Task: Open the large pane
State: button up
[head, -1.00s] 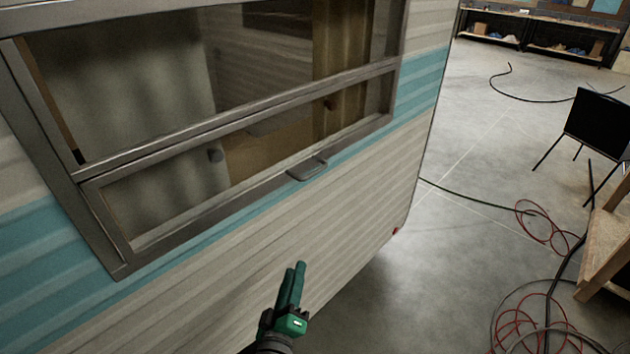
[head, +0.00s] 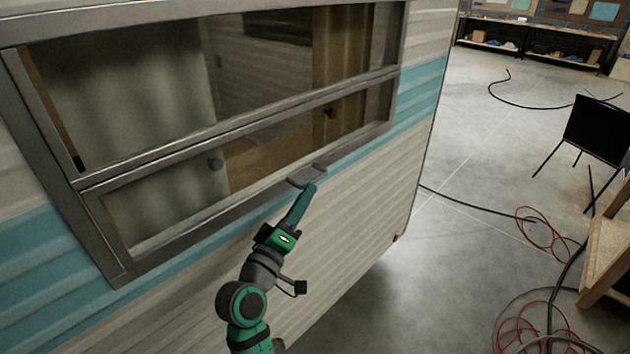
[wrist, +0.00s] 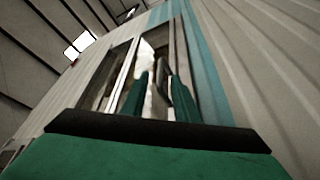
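The camper's window has an upper pane (head: 265,75) and a lower framed pane (head: 190,205), split by a grey bar. I cannot tell which one is the large pane. The lower pane lies flush in the window frame. A grey handle (head: 307,174) sticks out from its bottom rail. My gripper (head: 312,187) reaches up to this handle from below. In the wrist view the two green fingers of my gripper (wrist: 158,92) stand apart. The handle (wrist: 161,76) shows in the gap between them. I cannot see clear contact.
The ribbed camper wall (head: 340,220) runs close beside my arm. Red and black cables (head: 530,320) lie on the floor at right, near a wooden bench (head: 608,255) and a black folding chair (head: 598,125). The floor between them and the camper is mostly clear.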

aim_at(315, 179)
jog(key=x, duration=0.6)
jog(key=shift+w+d+r, duration=0.1)
jog(key=shift+w+d, duration=0.05)
jog(key=shift+w, duration=0.1)
grip_shut()
